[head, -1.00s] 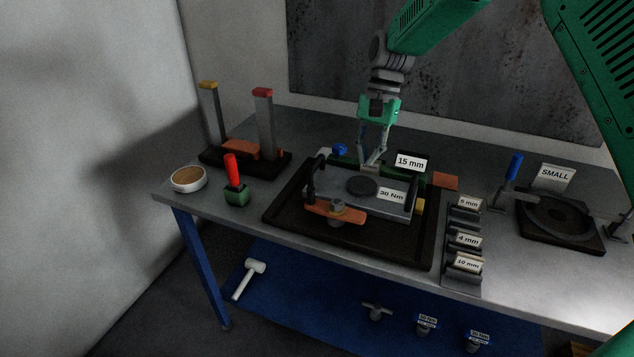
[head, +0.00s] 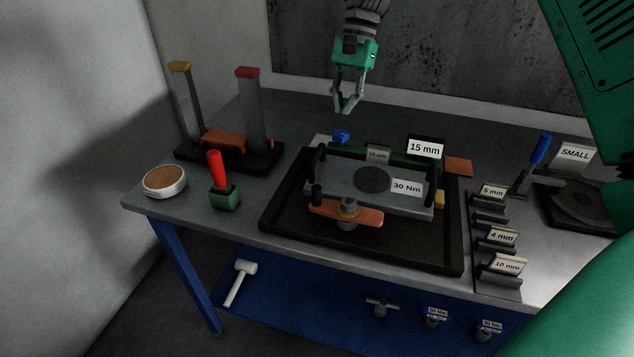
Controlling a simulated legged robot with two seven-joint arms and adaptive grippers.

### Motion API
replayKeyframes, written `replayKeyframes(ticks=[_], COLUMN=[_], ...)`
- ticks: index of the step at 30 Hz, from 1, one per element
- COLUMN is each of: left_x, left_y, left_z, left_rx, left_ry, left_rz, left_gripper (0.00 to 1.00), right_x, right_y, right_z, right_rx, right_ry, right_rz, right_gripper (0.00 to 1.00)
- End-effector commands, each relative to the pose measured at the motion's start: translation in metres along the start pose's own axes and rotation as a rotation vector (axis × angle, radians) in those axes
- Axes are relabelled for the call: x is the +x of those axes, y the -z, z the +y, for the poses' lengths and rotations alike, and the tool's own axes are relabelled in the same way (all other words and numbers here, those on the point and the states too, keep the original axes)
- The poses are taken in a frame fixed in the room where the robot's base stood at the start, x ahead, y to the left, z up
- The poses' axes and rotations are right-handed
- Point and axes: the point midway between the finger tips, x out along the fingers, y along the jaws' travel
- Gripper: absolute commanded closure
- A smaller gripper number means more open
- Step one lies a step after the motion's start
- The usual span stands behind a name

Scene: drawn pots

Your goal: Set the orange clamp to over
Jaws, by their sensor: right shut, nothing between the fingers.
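The orange clamp (head: 370,216) is a flat bar with a grey hex nut (head: 348,206) at its middle. It lies along the front edge of the grey plate (head: 330,179), roughly left to right, and seems to overlap that edge. The plate has black handles and a "30 Nm" label, and sits in a dark tray (head: 283,216). My right gripper (head: 346,110) is at the top middle, up behind the plate and well apart from the clamp. Its fingers meet at the tips and hold nothing. My left gripper is not in view.
A red-handled tool in a green block (head: 225,199) and a round tan-topped dish (head: 164,181) stand left. Two grey posts (head: 254,115) rise behind them. A rack of labelled pieces (head: 495,238) stands right of the tray. My green arm covers the right side.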

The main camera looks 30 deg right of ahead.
Motion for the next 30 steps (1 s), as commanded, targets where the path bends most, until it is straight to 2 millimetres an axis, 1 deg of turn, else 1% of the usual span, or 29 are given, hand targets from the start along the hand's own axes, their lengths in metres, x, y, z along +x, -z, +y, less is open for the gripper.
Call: replayKeyframes(ticks=[1, 8, 12, 26, 30], left_x=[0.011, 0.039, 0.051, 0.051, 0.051], left_y=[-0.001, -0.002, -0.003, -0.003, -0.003], left_z=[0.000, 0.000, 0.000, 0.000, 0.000], left_rx=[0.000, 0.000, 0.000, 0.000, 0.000], left_ry=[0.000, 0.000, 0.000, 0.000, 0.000], left_rz=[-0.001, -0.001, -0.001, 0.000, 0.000], left_gripper=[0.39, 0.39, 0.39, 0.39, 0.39], right_x=[0.010, 0.037, 0.048, 0.049, 0.059], right_y=[0.004, 0.016, 0.020, 0.020, 0.020], right_z=[0.000, -0.001, -0.001, -0.002, -0.001], right_rx=[0.000, 0.001, 0.000, 0.000, 0.000], right_ry=[0.000, -0.001, -0.001, -0.001, -0.002], right_rz=[0.000, -0.001, 0.000, 0.000, -0.001], right_gripper=[1.00, 1.00, 1.00, 1.00, 1.00])
